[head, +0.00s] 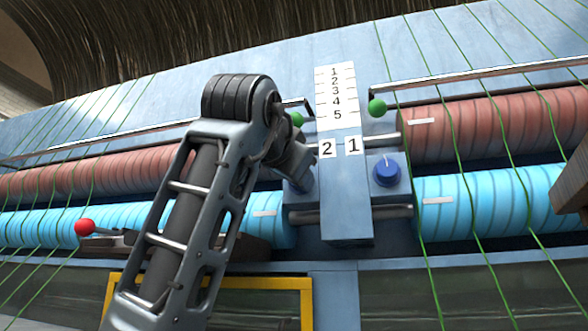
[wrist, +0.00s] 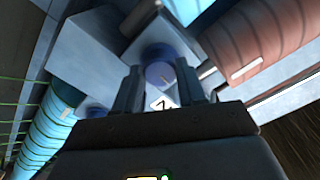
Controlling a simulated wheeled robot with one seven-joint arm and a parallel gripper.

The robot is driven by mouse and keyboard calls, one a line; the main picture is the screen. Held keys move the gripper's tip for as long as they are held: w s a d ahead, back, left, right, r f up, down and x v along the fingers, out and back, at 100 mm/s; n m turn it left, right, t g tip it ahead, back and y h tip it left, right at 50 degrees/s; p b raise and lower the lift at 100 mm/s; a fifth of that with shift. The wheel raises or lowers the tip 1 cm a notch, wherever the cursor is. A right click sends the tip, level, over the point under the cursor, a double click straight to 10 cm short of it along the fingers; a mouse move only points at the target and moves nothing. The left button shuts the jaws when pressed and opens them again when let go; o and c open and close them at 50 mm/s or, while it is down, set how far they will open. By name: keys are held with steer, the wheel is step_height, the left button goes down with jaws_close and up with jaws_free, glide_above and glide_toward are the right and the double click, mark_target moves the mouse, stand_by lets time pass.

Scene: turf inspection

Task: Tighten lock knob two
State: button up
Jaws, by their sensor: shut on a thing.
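Lock knob two (wrist: 158,73) is a round blue knob with a pale mark on its face. In the wrist view it sits between the two dark fingertips of my gripper (wrist: 160,82), which is shut on it. In the head view my gripper (head: 300,176) reaches the block left of the plate's "2" label (head: 327,149), and my wrist hides most of this knob. The other blue knob (head: 387,172) stands clear on the right block, beside the "1" label (head: 353,146).
A scale plate (head: 337,95) numbered 1 to 5 rises between the blocks. Green-ended levers (head: 377,108) lie on both sides of it. A red-ended lever (head: 85,227) is at left. Pink rollers (head: 480,125), cyan rollers (head: 490,200) and thin green strands surround the blocks closely.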

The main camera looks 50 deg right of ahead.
steer(key=shift+a+r+n, duration=0.1)
steer(key=shift+r+n, duration=0.2)
steer(key=shift+n, duration=0.3)
steer(key=o, duration=1.1)
steer(key=shift+f, duration=0.2)
steer(key=shift+b+v, duration=0.85)
steer(key=shift+v, duration=3)
steer(key=shift+r, duration=0.1)
